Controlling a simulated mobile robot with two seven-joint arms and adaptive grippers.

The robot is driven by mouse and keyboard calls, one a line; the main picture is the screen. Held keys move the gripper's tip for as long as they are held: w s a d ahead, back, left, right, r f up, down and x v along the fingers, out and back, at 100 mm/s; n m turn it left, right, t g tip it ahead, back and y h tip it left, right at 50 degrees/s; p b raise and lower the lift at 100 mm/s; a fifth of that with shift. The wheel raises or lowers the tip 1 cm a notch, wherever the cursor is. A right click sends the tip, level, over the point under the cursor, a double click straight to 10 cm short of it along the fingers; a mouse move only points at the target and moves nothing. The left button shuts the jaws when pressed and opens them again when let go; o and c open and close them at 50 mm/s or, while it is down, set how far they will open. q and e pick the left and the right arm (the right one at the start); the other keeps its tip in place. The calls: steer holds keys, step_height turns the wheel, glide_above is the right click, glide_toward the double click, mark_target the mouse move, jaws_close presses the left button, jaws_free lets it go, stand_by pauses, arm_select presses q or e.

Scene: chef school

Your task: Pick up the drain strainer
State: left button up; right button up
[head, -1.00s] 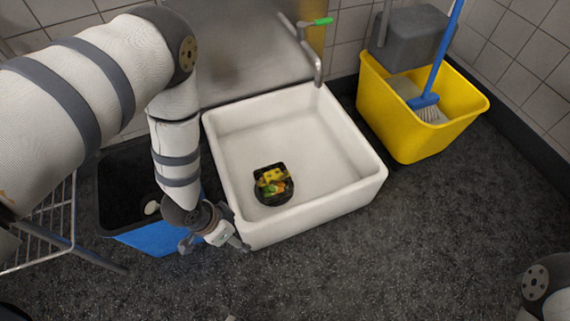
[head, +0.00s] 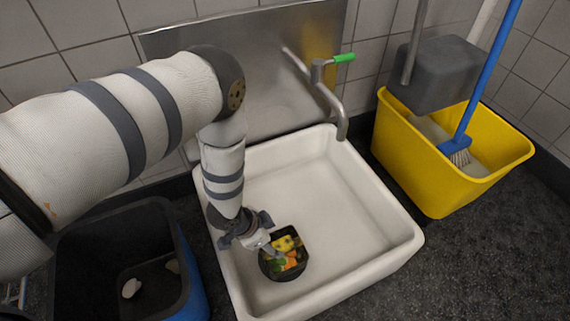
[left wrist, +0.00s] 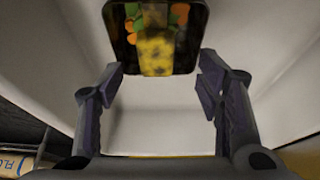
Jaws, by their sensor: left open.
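The drain strainer (head: 270,267) is a dark, squarish basket with yellow, orange and green food scraps in it. It sits in the white sink (head: 385,251), toward the front left of the basin. My left gripper (head: 254,241) is over the sink's left part, just left of the strainer. In the left wrist view the open fingers (left wrist: 160,88) are apart with nothing between them, and the strainer (left wrist: 187,62) shows past the fingertips at the top. I cannot tell whether a finger touches it. My right gripper is not in view.
A tap with a green handle (head: 344,58) rises behind the sink. A yellow mop bucket (head: 425,180) with a blue-handled brush (head: 486,75) stands to the right. A blue and black bin (head: 190,270) holding pale scraps stands to the left. Dark floor is clear at the lower right.

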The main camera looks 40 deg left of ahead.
mark_target(282, 245)
arm_select(q)
steer(key=shift+b+x, duration=0.3)
steer(key=shift+x, duration=0.75)
steer(key=x, duration=0.1)
steer(key=b+x, duration=0.1)
steer(key=x, duration=0.1)
steer(key=b+x, duration=0.1)
steer(key=shift+d+f, duration=0.15)
steer(key=shift+d, duration=0.25)
steer(key=shift+w+d+f+b, duration=0.1)
steer(key=shift+w+f+b, duration=0.1)
steer(key=shift+b, duration=0.2)
steer(key=shift+r, duration=0.2)
steer(key=shift+c, duration=0.2)
steer(key=c, duration=1.4)
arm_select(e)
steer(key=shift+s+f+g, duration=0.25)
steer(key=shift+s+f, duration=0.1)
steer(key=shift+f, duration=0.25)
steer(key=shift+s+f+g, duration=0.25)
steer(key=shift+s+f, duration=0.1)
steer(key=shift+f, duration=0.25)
